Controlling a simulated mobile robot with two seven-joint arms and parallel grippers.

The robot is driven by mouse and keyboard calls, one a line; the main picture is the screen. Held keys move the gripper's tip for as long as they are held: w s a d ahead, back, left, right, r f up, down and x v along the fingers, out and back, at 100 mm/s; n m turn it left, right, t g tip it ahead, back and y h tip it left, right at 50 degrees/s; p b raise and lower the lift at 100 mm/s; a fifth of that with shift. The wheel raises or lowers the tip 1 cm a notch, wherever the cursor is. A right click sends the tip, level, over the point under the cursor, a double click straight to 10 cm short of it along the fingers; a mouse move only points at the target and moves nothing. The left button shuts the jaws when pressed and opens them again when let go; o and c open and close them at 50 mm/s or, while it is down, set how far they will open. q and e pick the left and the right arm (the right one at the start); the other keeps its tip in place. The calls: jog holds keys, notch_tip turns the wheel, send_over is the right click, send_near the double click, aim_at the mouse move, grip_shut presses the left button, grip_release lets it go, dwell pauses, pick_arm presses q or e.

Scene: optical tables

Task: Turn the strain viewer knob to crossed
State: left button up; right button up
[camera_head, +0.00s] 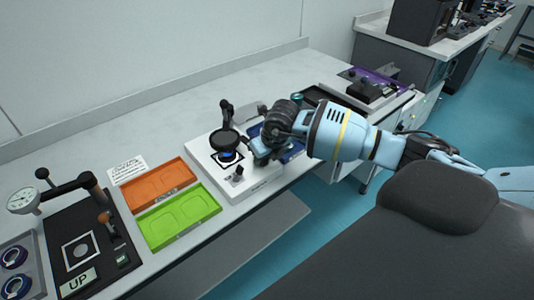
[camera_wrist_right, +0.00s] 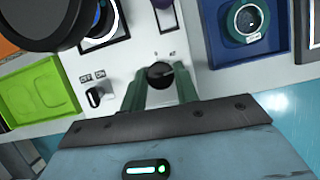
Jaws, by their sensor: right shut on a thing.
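The strain viewer is a white box (camera_head: 235,185) with a round black viewing head (camera_head: 224,140) on a post. In the right wrist view its black round knob (camera_wrist_right: 160,74) sits on the white top, with small marks above it too small to read. A pale line on the knob points toward the right. My right gripper (camera_wrist_right: 160,86) has its green fingers on either side of the knob and is shut on it. In the head view the right gripper (camera_head: 259,154) covers the knob at the box's right side. My left gripper is out of view.
A toggle switch (camera_wrist_right: 94,97) marked off and on is left of the knob. The viewing head (camera_wrist_right: 42,20) hangs close by at upper left. A blue tray (camera_head: 292,151) is on the right; green (camera_head: 180,218) and orange (camera_head: 158,185) trays are on the left.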

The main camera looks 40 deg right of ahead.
aim_at(268, 171)
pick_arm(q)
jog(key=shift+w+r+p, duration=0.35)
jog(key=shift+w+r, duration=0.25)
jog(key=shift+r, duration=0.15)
pick_arm(e)
jog(key=shift+a+m+h, duration=0.1)
jog(key=shift+m+h, duration=0.2)
jog(key=shift+m, duration=0.5)
jog(key=o, duration=1)
jog(key=shift+c, duration=0.2)
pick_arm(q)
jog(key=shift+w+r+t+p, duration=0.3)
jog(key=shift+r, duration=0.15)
pick_arm(e)
jog(key=v, duration=0.7)
jog(key=shift+r, duration=0.4)
